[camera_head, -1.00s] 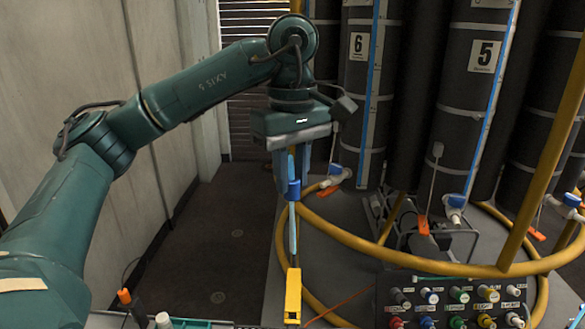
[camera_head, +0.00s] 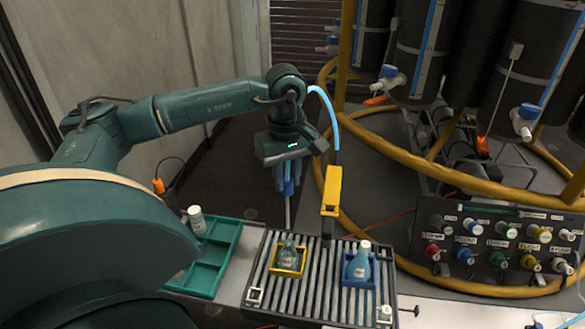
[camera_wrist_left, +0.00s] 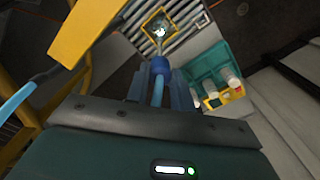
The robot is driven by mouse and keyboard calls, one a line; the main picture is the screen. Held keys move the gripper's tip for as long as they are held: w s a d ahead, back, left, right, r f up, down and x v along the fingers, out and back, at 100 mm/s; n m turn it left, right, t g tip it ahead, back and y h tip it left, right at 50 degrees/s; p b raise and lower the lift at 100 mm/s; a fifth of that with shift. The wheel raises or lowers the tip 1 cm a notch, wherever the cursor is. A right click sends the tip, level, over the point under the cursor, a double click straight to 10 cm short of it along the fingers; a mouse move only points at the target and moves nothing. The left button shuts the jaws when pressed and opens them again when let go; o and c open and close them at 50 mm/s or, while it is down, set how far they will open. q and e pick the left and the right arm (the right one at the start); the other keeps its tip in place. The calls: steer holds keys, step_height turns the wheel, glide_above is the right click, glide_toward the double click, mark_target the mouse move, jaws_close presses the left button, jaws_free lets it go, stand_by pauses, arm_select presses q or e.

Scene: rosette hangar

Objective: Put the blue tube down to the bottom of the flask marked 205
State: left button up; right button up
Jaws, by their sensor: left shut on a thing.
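My left gripper (camera_head: 288,187) points down and is shut on the blue tube at its dark blue collar (camera_head: 289,188). In the left wrist view the collar (camera_wrist_left: 160,65) sits between the fingers. A thin pale lower length (camera_head: 288,214) hangs almost upright from it. Its tip appears above or behind the flask in the yellow holder (camera_head: 287,257); I cannot tell whether they touch. Another flask (camera_head: 358,266) with a white top stands in a blue holder (camera_head: 343,279). The flask numbers are too small to read. My right gripper is not in view.
A yellow block (camera_head: 331,193) hangs right of my gripper, with a light blue hose arching into its top. The holders stand on a ribbed rack (camera_head: 322,290). A green tray (camera_head: 222,268) with a white bottle (camera_head: 196,220) is left. A knob panel (camera_head: 497,240) stands right.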

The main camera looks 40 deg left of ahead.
mark_target(287, 195)
arm_select(q)
step_height(287, 195, down, 3)
steer(key=shift+f+b, duration=0.1)
steer(key=shift+b, duration=0.85)
steer(key=shift+r, duration=0.25)
steer(key=shift+f, duration=0.15)
steer(key=shift+f, duration=0.25)
steer(key=shift+f+b, duration=0.95)
steer(key=shift+f, duration=0.15)
